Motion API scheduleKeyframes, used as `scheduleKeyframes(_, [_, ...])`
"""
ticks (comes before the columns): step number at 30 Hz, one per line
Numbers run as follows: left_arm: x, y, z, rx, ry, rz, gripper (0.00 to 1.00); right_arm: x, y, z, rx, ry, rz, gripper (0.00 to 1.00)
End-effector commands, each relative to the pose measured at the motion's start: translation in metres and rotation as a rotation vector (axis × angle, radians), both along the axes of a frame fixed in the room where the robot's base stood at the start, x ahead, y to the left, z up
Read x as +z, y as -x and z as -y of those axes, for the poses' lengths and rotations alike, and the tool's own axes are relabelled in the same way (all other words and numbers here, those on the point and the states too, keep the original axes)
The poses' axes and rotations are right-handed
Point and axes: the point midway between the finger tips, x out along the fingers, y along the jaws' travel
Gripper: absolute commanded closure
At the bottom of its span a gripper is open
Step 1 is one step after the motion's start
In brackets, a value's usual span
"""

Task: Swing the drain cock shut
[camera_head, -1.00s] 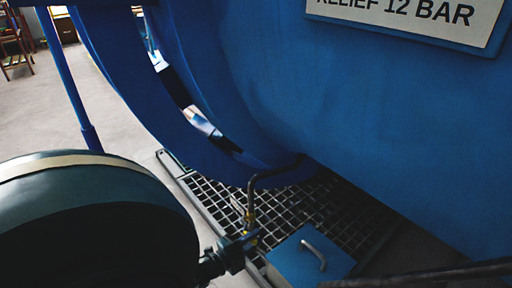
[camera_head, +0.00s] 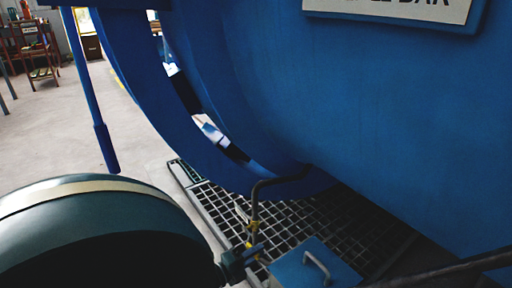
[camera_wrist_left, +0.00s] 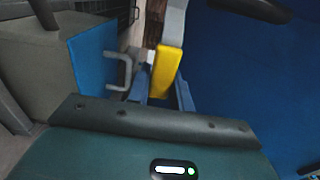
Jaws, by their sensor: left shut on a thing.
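The drain cock (camera_head: 252,228) sits on a thin dark pipe (camera_head: 263,188) that bends down from under the blue vessel (camera_head: 380,130). Small yellow parts of it show in the head view. In the left wrist view its yellow lever (camera_wrist_left: 166,70) stands out from a grey fitting. My left gripper (camera_head: 243,261) is at the cock's lower end, low in the head view. In the left wrist view my left gripper (camera_wrist_left: 162,92) has its blue fingers on either side of the yellow lever, shut on it. The lever's exact angle to the pipe is hard to tell. My right gripper is not in view.
A floor grating (camera_head: 207,207) lies below the pipe. A blue box with a metal handle (camera_head: 316,264) stands close right of my gripper. A blue post (camera_head: 93,105) and a curved blue ring (camera_head: 140,100) stand at left. Open floor (camera_head: 45,130) lies beyond.

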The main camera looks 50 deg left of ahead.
Motion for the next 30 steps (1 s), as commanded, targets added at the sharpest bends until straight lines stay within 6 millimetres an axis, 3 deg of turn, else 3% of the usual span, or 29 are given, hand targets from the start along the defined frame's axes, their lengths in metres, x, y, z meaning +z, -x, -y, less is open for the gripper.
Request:
scheduleKeyframes(5, [-0.002, 0.001, 0.0, -0.001, -0.01, -0.007, 1.0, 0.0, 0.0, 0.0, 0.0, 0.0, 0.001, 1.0])
scheduleKeyframes(6, [-0.003, 0.001, 0.0, -0.001, -0.01, -0.008, 0.77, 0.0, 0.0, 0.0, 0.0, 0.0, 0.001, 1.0])
scheduleKeyframes(14, [-0.002, 0.001, 0.0, -0.001, -0.005, -0.006, 0.56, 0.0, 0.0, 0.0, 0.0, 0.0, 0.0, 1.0])
scheduleKeyframes(23, [-0.001, 0.005, 0.0, 0.0, -0.002, -0.005, 0.56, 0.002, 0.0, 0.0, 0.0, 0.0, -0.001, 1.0])
scheduleKeyframes(28, [0.001, 0.03, -0.002, 0.002, -0.001, -0.008, 0.56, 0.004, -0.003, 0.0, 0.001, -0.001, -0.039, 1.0])
scheduleKeyframes(30, [0.001, 0.046, -0.004, 0.001, -0.002, -0.009, 0.56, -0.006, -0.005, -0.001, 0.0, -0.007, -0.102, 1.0])
